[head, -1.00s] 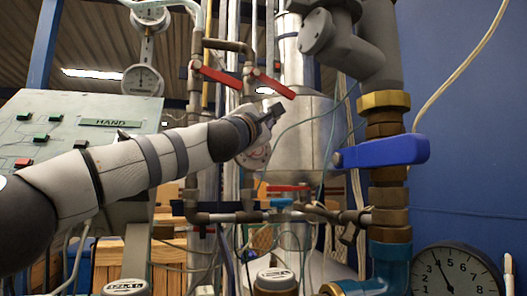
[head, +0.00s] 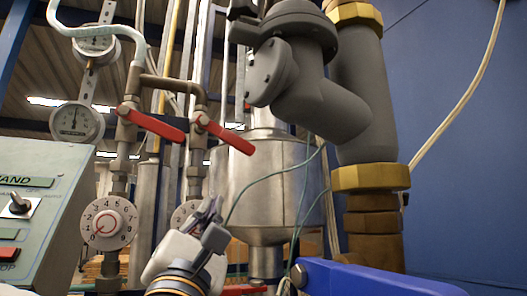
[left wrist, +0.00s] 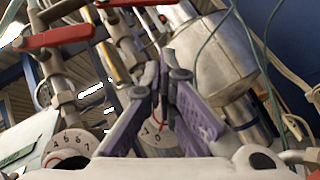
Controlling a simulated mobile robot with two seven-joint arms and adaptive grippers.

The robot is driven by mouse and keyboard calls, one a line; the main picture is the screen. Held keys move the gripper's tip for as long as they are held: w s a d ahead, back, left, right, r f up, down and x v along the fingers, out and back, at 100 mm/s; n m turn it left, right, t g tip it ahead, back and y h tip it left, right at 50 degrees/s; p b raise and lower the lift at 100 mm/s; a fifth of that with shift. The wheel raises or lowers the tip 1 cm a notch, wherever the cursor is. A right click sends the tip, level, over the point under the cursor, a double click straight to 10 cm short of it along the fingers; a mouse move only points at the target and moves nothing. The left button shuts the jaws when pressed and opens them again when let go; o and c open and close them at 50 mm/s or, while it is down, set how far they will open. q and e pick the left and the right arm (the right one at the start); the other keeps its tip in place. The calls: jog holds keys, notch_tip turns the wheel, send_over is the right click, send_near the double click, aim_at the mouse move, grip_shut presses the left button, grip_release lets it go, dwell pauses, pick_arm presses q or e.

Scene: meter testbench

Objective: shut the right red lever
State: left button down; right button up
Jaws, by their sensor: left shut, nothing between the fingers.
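The right red lever (head: 228,134) slants down to the right from its valve on the right pipe. In the left wrist view it shows at the top edge (left wrist: 132,2), partly cut off. The left red lever (head: 152,125) slants the same way on the left pipe and also shows in the left wrist view (left wrist: 58,36). My left gripper (head: 214,208) is shut and empty, below the right lever and apart from it in the picture. Its purple-padded fingers (left wrist: 166,80) meet in front of a white dial (left wrist: 158,138). My right gripper is not in view.
A grey panel (head: 48,205) with a switch stands at the left. A blue lever (head: 365,282) juts in at the lower right, by a thick grey pipe (head: 365,110) with brass fittings. A steel tank (head: 270,185) stands behind. A round dial (head: 109,222) sits on the left pipe.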

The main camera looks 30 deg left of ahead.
pick_arm(q)
jog(key=w+a+r, duration=0.2)
jog(key=w+r, duration=0.5)
jog(key=r, duration=0.2)
jog(key=shift+r+n+y+p, duration=0.25)
jog(key=shift+n+y+p, duration=0.05)
jog(key=shift+n+p, duration=0.1)
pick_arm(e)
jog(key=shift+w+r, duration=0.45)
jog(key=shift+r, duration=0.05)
pick_arm(q)
jog(key=n+y, duration=0.1)
jog(key=r+n+y+b, duration=0.1)
jog(key=n+g+y, duration=0.1)
jog(key=shift+w+d+r, duration=0.25)
jog(key=shift+r, duration=0.15)
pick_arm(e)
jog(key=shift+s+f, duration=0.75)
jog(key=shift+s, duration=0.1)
pick_arm(q)
jog(key=v, duration=1.2)
jog(key=shift+f, duration=0.4)
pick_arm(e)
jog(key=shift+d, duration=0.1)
